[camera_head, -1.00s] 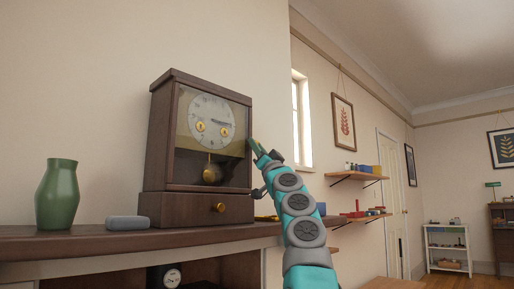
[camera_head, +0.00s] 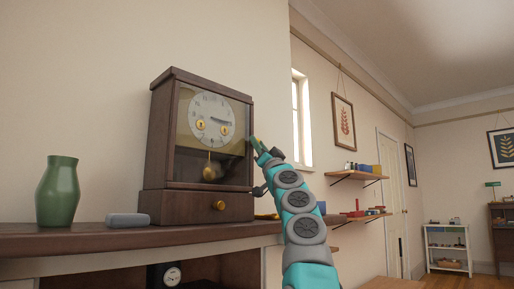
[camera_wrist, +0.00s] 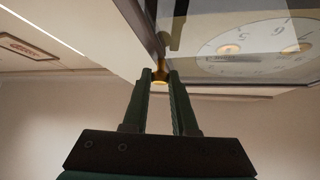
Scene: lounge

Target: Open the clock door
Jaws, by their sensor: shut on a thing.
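The dark wooden mantel clock (camera_head: 155,140) stands upright on a shelf in the head view. Its glazed door (camera_head: 228,186) covers a pale dial and a brass pendulum; it looks closed or nearly so, and I cannot tell if there is a small gap. My gripper (camera_head: 257,146) is at the door's right edge, about mid-height. In the wrist view my gripper (camera_wrist: 161,80) is shut on a small brass door knob (camera_wrist: 161,73), which shows between the fingertips. The dial (camera_wrist: 255,48) shows behind the glass there. The knob is hidden by my gripper in the head view.
A brass-knobbed drawer (camera_head: 180,207) is in the clock's base, below the door. A green vase (camera_head: 58,192) and a grey rounded block (camera_head: 128,220) stand left of the clock on the wooden shelf top (camera_head: 90,240). Wall shelves (camera_head: 357,175) are farther back right.

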